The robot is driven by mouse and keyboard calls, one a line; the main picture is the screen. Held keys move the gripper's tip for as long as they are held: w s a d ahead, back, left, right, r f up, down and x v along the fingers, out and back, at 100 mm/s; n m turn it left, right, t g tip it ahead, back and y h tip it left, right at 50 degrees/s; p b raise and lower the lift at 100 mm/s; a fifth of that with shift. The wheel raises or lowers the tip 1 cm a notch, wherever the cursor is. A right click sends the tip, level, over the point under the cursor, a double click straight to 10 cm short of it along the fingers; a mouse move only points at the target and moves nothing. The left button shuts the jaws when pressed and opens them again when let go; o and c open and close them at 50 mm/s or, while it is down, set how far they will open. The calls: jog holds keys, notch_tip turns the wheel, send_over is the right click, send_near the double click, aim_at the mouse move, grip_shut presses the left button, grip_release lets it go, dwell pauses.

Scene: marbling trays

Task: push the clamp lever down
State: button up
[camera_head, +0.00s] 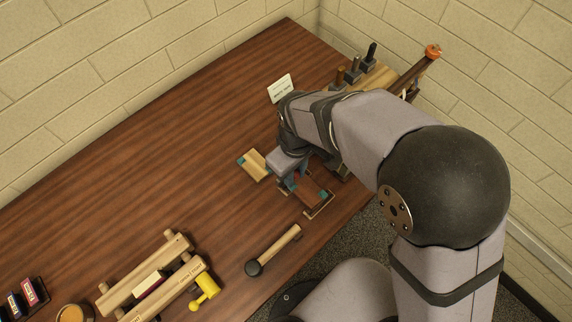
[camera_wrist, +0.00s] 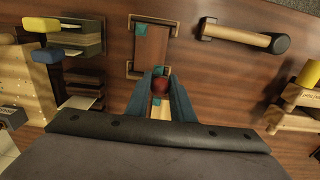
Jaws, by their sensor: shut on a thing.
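The knob looks like the end of the clamp lever; the rest of the lever cannot be made out. In the head view my gripper (camera_head: 289,181) is low over the table beside this board, and my arm hides the knob.
A pale wooden block (camera_head: 254,165) with teal parts lies left of my gripper. A black-headed mallet (camera_head: 279,247) lies in front. A wooden rack (camera_head: 150,284) and a yellow tool (camera_head: 206,287) are at front left. A white card (camera_head: 281,89) stands behind.

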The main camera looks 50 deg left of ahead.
jog(key=shift+d+f, duration=0.5)
jog(key=shift+d, duration=0.2)
jog(key=shift+d+f+b, duration=0.35)
jog(key=shift+d+f, duration=0.1)
jog(key=shift+d+f, duration=0.3)
jog(key=shift+f, duration=0.15)
jog(key=shift+d+f+b, duration=0.2)
jog(key=shift+f+b, duration=0.2)
jog(key=shift+f, duration=0.1)
